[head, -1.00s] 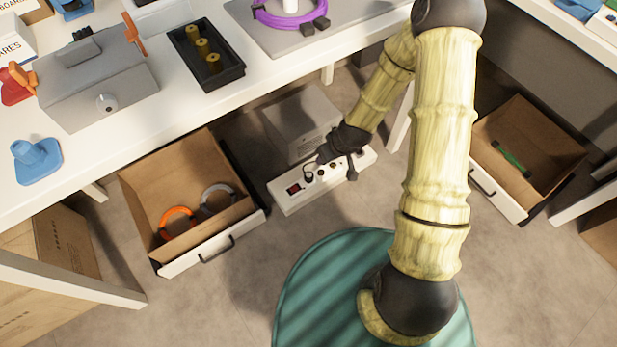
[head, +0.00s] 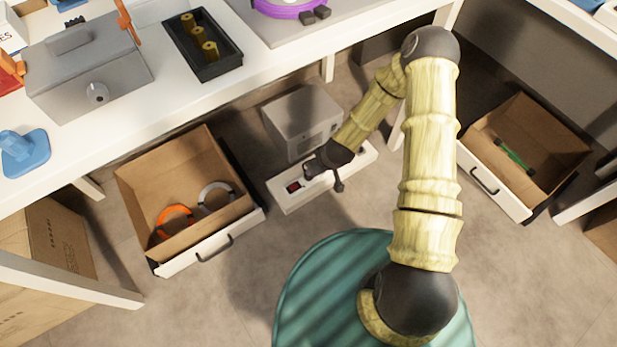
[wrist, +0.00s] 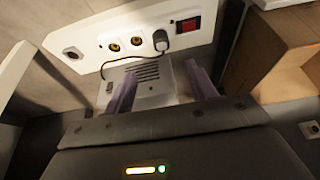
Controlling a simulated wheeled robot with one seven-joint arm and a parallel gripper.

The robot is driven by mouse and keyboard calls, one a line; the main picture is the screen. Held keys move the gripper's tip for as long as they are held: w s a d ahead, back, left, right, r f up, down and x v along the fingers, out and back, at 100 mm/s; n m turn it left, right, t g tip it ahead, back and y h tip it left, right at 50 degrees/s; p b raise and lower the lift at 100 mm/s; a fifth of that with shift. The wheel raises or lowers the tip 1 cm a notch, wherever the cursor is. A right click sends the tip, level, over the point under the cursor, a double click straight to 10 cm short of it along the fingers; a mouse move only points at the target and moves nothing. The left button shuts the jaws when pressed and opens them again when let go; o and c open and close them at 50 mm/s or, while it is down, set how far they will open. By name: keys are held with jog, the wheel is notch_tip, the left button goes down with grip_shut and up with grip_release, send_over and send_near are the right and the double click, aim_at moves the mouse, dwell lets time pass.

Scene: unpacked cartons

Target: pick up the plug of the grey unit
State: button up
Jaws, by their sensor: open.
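The grey unit (head: 303,118) stands on the floor under the table, behind a white power strip (head: 291,201). In the wrist view, a dark plug (wrist: 161,42) sits in a socket of the strip (wrist: 125,24), beside a red switch. A dark cable curves from the plug to the grey unit (wrist: 143,91). My gripper (wrist: 161,70) is open, with two purple fingers apart and nothing between them. The plug lies beyond the fingertips, roughly in line with the gap. In the head view, my gripper (head: 310,170) is over the strip and hides the plug.
An open drawer (head: 195,248) with an orange ring (head: 174,215) and a grey ring (head: 214,190) is at left. Another open drawer (head: 488,180) with a green-and-black item (head: 513,152) is at right. The table (head: 130,135) overhangs the unit. Sockets (wrist: 112,46) sit beside the plug.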

jog(key=b+x, duration=0.4)
jog(key=x, duration=0.4)
jog(key=b+x, duration=0.4)
jog(key=x, duration=0.1)
jog(key=shift+w+a+f+b, duration=0.1)
jog(key=shift+a+b, duration=0.05)
jog(key=shift+b, duration=0.2)
dwell(0.3)
grip_shut()
